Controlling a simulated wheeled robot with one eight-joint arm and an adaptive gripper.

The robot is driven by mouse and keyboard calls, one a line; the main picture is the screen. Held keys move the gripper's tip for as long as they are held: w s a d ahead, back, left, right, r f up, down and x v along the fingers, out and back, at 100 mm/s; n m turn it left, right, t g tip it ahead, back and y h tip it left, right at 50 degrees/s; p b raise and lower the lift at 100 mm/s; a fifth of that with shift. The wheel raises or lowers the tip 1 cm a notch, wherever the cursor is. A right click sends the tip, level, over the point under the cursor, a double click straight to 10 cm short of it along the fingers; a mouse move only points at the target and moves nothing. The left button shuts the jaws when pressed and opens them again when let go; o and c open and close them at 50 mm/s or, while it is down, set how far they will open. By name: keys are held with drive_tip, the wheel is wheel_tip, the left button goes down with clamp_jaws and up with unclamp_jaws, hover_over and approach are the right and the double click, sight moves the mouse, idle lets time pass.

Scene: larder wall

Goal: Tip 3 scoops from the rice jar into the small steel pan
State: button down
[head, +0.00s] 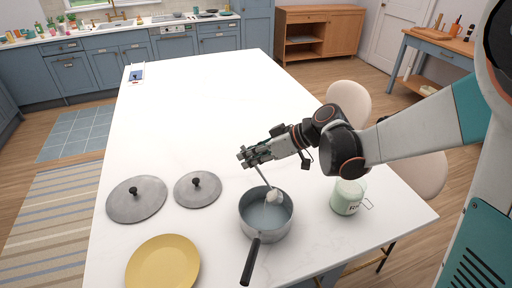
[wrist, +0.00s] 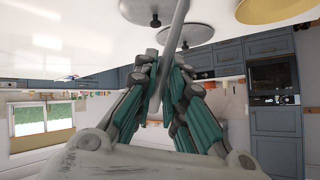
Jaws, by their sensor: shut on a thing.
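My gripper (head: 246,157) is shut on the handle of a scoop (head: 261,176). The handle also shows between the fingers in the wrist view (wrist: 176,30). The scoop slants down to the right, and its pale bowl is over the small steel pan (head: 246,222), inside the rim as seen from the head. A faint pale streak shows below the bowl; I cannot tell whether it is falling rice. The pan stands on the white table with its black handle toward the front. The rice jar (head: 346,197), pale green-white and open, stands upright right of the pan.
Two grey lids with black knobs, a large one (head: 150,203) and a smaller one (head: 208,181), lie left of the pan. A yellow plate (head: 163,265) lies at the front left. The white table (head: 195,110) is mostly clear behind, with chairs along its right side.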

drive_tip(key=shift+a+f+n+h+b, duration=0.35)
drive_tip(key=shift+a+f+h+b, duration=0.5)
drive_tip(key=shift+f+h, duration=1.35)
drive_tip(key=shift+a+f+n+h+b, duration=0.3)
drive_tip(key=shift+a+f+h+b, duration=0.6)
drive_tip(key=shift+f+h, duration=1.3)
drive_tip(key=shift+a+f+n+h+b, duration=0.45)
drive_tip(key=shift+a+f+h, duration=0.9)
drive_tip(key=shift+h, duration=1.45)
drive_tip(key=shift+d+f, duration=0.15)
drive_tip(key=shift+d, duration=0.05)
